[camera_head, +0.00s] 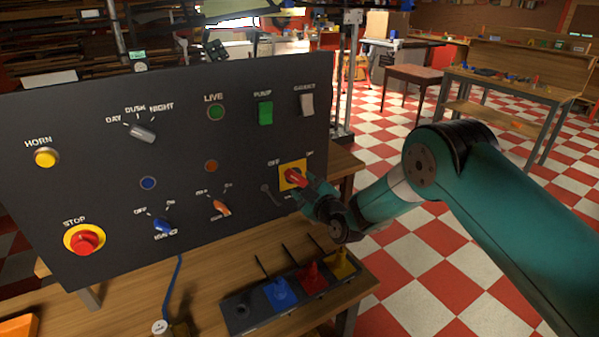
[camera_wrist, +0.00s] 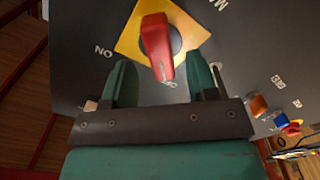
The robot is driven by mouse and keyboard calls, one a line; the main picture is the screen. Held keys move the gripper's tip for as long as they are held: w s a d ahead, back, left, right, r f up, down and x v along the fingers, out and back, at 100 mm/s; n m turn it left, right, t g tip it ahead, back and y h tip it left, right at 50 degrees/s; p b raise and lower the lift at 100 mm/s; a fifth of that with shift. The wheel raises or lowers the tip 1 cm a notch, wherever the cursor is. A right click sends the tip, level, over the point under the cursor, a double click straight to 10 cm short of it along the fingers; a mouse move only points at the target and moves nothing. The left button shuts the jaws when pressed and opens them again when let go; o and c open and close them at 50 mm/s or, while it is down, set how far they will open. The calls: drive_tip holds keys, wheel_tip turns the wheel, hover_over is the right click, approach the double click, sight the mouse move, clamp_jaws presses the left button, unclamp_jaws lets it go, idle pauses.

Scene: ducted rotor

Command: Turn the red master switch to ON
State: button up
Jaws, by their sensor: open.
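The red master switch (camera_head: 294,177) is a red handle on a yellow square plate at the right of the dark panel. In the wrist view the red handle (camera_wrist: 156,42) points down toward the OFF label, and the ON label (camera_wrist: 104,51) is to its left. My gripper (camera_head: 310,192) is in front of the switch and hides part of its plate. In the wrist view my gripper (camera_wrist: 161,66) is open, one finger on each side of the handle's free end. Gaps show between the handle and both fingers.
The dark panel (camera_head: 110,190) also carries a blue knob (camera_head: 161,226), an orange knob (camera_head: 221,208), a red STOP button (camera_head: 85,242) and a green PUMP switch (camera_head: 265,113). Below my gripper, a dark tray (camera_head: 241,313) holds blue, red and yellow pieces on the wooden table.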

sight(299, 181)
drive_tip(key=shift+x, duration=1.5)
drive_tip(key=c, duration=0.9)
